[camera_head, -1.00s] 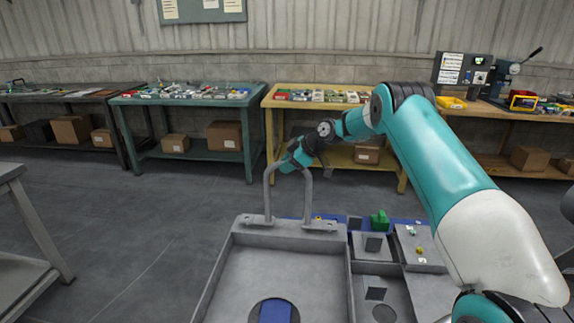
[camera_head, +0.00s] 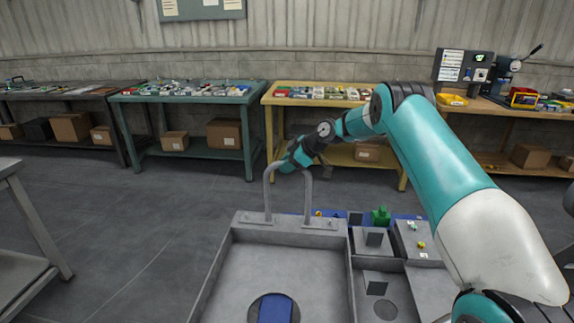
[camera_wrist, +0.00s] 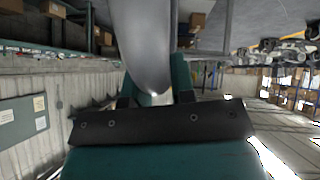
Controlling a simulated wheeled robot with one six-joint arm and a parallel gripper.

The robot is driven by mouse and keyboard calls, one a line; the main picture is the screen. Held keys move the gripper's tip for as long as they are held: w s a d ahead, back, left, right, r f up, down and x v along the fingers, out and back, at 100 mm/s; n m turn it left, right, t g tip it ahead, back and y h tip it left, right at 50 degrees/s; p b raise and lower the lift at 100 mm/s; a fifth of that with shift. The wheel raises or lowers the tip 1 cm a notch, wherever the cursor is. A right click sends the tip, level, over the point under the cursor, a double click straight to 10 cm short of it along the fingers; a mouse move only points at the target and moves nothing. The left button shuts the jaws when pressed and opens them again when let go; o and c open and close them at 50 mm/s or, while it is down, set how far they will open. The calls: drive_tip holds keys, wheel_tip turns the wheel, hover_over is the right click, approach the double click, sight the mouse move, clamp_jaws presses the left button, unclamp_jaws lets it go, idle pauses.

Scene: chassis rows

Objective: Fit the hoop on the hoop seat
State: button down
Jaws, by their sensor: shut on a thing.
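The hoop (camera_head: 268,195) is a grey upright arch with two legs, standing at the far end of the grey chassis tray (camera_head: 212,275). My gripper (camera_head: 290,164) is at the top of the arch and shut on it. In the wrist view the hoop's curved grey bar (camera_wrist: 143,45) runs between my fingers (camera_wrist: 155,93). The hoop seat (camera_head: 287,229) is the grey ledge across the tray's far end. The hoop's feet appear at this ledge, but I cannot tell whether they touch it or are fully seated.
A blue block (camera_head: 275,309) lies in the tray's round recess. Compartments to the right hold a grey block (camera_head: 374,238) and a green part (camera_head: 381,215). Benches line the wall behind, including a yellow one (camera_head: 345,155). Open floor lies left of the tray.

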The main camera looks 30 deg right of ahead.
drive_tip(key=c, duration=0.9)
unclamp_jaws()
drive_tip(key=shift+f, duration=0.15)
drive_tip(key=shift+s, duration=0.1)
drive_tip(key=b+v, duration=0.2)
drive_tip(key=v, duration=1.5)
drive_tip(key=shift+d+r, duration=0.1)
drive_tip(key=shift+r, duration=0.2)
